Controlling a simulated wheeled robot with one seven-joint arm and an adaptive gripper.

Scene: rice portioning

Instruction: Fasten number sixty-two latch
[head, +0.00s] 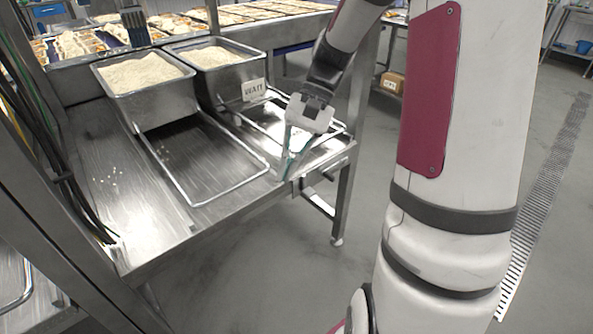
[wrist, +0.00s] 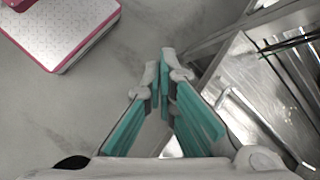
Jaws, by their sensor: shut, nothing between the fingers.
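My gripper (head: 286,172) points down at the front right edge of the steel table (head: 150,235), its teal-lined fingers closed together with nothing between them. In the wrist view the closed fingertips (wrist: 164,62) are over grey floor, left of the table's steel edge. Small metal hardware (head: 302,186) sits on the table edge right beside the fingertips; it may be a latch, but I cannot read a number on it. I cannot tell whether the fingers touch it, or whether it is fastened.
Two steel bins of rice, one on the left (head: 142,78) and one on the right (head: 213,55), stand at the table's back. A wire frame (head: 232,190) lies in front of them. A "WAIT" sign (head: 254,90) stands by the right bin.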

